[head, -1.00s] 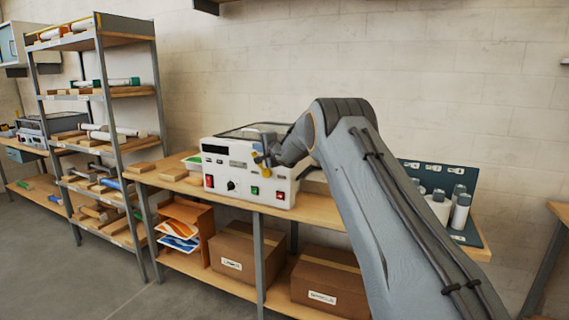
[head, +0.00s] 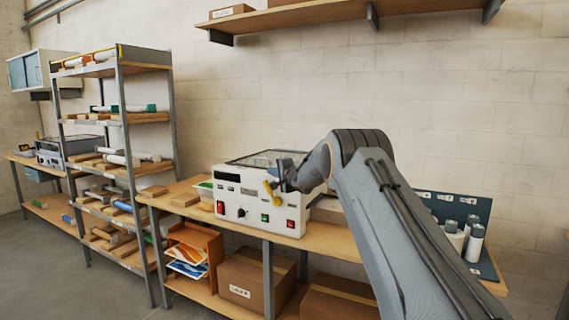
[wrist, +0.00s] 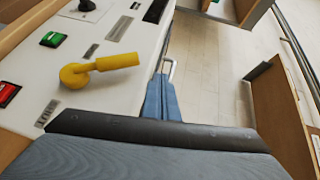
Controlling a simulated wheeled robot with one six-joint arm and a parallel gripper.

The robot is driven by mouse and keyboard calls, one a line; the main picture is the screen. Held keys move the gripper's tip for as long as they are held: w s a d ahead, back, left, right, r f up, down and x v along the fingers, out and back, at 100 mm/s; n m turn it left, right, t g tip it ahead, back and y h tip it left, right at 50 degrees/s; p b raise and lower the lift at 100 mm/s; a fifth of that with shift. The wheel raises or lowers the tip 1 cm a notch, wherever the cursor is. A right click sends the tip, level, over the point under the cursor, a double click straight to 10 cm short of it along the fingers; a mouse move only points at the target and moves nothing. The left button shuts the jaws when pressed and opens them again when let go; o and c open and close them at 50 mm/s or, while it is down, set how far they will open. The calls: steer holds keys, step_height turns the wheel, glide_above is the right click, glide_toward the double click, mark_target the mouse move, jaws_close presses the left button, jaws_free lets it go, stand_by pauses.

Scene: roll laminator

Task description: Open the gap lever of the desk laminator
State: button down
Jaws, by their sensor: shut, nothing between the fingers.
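The desk laminator (head: 240,191) is a white box with a dark clear-topped lid, standing on a wooden bench. Its yellow gap lever (head: 272,191) is on the front panel, right of the middle. In the wrist view the lever (wrist: 105,63) shows whole, a round hub with a straight handle, on the white panel (wrist: 120,95). My gripper (head: 277,174) is close to the lever in the head view. In the wrist view my gripper (wrist: 166,72) is shut and empty, beside the panel edge and apart from the handle's end.
The panel carries a green switch (wrist: 53,39), a red switch (wrist: 7,92) and a black knob (head: 241,212). A dark stand with rolls (head: 474,243) is at the bench's right. A shelf rack (head: 120,120) stands left. Boxes (head: 246,281) sit below.

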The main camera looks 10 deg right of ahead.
steer(key=s+d+r+b, duration=0.2)
steer(key=s+r, duration=0.4)
steer(key=s, duration=0.2)
steer(key=shift+s+d+r, duration=0.15)
steer(key=shift+s+r, duration=0.15)
steer(key=s+d+f+n+g+h+b, duration=0.1)
steer(key=s+f+n+g+h, duration=0.1)
steer(key=s+f, duration=0.55)
steer(key=s+d+f+n+g+h, duration=0.1)
steer(key=s+f+n+g, duration=0.2)
steer(key=s, duration=0.7)
steer(key=s+d+f+n+g+h+b, duration=0.1)
steer(key=s+f+g+h, duration=0.1)
steer(key=s+f, duration=0.55)
steer(key=s+a+f+n+g, duration=0.1)
steer(key=s+f+n+g, duration=0.1)
steer(key=s, duration=0.8)
steer(key=s+a+f+n+g, duration=0.1)
steer(key=s+f+n+g, duration=0.1)
steer(key=s, duration=0.9)
steer(key=s+f+n+g+b, duration=0.1)
steer(key=s+f+n+g, duration=0.2)
steer(key=s, duration=0.8)
step_height(320, 180, down, 2)
steer(key=shift+a+f+n, duration=0.2)
steer(key=shift+a+n, duration=0.1)
steer(key=shift+a, duration=0.1)
